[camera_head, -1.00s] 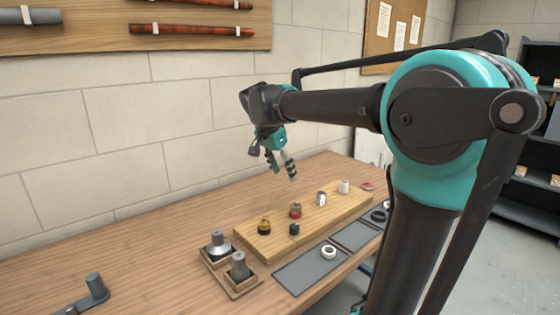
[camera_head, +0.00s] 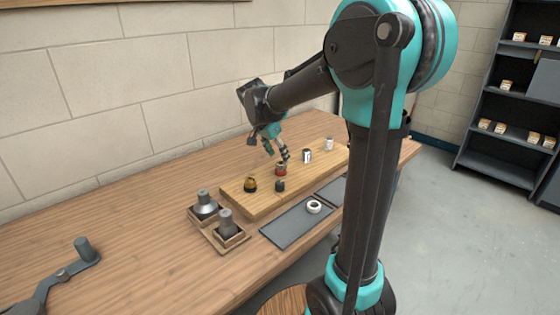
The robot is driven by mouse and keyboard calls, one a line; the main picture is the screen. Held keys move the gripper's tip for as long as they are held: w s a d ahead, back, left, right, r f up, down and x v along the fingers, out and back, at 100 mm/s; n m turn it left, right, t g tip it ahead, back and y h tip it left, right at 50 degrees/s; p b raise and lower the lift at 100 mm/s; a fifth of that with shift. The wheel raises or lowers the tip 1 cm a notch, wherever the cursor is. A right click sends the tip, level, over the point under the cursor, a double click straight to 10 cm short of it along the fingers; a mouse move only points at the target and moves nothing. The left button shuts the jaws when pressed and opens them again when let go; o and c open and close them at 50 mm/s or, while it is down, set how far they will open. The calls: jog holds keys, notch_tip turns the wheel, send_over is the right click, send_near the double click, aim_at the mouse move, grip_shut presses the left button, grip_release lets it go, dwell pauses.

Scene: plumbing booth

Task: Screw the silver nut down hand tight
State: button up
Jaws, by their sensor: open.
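My gripper (camera_head: 276,151) is open and empty, pointing down over the wooden board (camera_head: 255,207). Its fingertips are just above and behind the red fitting (camera_head: 281,169), and I cannot tell whether they touch it. A silver fitting with a dark patch (camera_head: 307,156) stands upright on the board, right of the gripper, and a paler silver-white one (camera_head: 329,144) stands farther right. Either may carry the silver nut; they are too small to tell. A brass-coloured fitting on a dark base (camera_head: 250,184) and a small dark fitting (camera_head: 280,186) stand at the left and front.
A white ring (camera_head: 314,207) lies on a dark mat (camera_head: 292,230) in front. A dark crank-like tool (camera_head: 72,267) is at the table's left.

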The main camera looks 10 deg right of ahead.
aim_at(281, 163)
jog(key=shift+x, duration=1.75)
jog(key=shift+c, duration=0.3)
jog(key=c, duration=1.2)
jog(key=m, duration=0.2)
jog(key=m+g, duration=0.1)
jog(key=m, duration=0.1)
jog(key=shift+w+a+m+g+h, duration=0.1)
jog(key=shift+w+m+g+h, duration=0.05)
jog(key=shift+m+g+h, duration=0.15)
jog(key=m+g, duration=0.1)
jog(key=m, duration=0.1)
jog(key=m+g, duration=0.1)
jog(key=m, duration=0.2)
jog(key=shift+w+f, duration=0.1)
jog(key=shift+f, duration=0.05)
jog(key=m+g, duration=0.1)
jog(key=m, duration=0.2)
jog(key=shift+w+m, duration=0.1)
jog(key=shift+m, duration=0.3)
jog(key=m+g+y, duration=0.1)
jog(key=m, duration=0.3)
jog(key=shift+f+m+g+y, duration=0.1)
jog(key=shift+m+g+y, duration=0.3)
